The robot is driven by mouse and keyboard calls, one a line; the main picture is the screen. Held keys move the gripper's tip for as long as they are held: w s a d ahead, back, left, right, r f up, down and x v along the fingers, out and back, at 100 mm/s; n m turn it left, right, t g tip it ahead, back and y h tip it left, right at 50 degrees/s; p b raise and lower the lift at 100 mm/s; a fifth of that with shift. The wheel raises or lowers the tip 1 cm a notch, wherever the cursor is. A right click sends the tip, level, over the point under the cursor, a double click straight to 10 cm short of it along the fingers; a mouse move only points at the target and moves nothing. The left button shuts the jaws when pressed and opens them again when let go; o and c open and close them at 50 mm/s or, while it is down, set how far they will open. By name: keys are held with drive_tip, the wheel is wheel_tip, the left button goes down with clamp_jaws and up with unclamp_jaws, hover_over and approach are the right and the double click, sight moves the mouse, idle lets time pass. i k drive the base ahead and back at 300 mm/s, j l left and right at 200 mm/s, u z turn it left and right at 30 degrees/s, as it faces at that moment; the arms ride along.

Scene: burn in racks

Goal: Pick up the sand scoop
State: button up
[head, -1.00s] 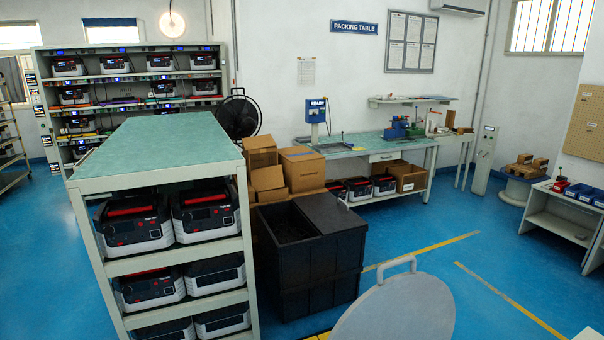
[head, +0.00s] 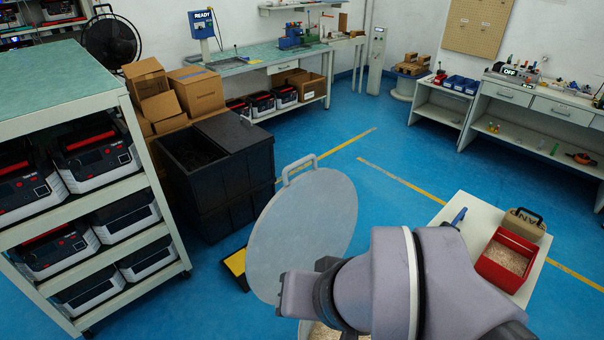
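No sand scoop can be made out for certain. A red bin (head: 503,263) of pale granular material sits on a small white table at the lower right. Just behind it is a tan piece (head: 527,225) with partly visible lettering, "AND", and a black handle-like loop (head: 523,213); I cannot tell whether the loop belongs to it. A small blue object (head: 457,217) lies at the table's left edge, too small to identify. My grey arm crosses the bottom centre, left of the red bin, hiding part of the white table. My gripper does not show.
A large round grey lid (head: 303,225) with a handle stands tilted left of my arm, above more pale grains (head: 322,331). A black crate (head: 225,190) and a rack (head: 100,110) are at left. Blue floor (head: 400,150) is open toward the benches.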

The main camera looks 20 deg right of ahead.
sight(462, 214)
drive_tip(key=z, duration=1.7)
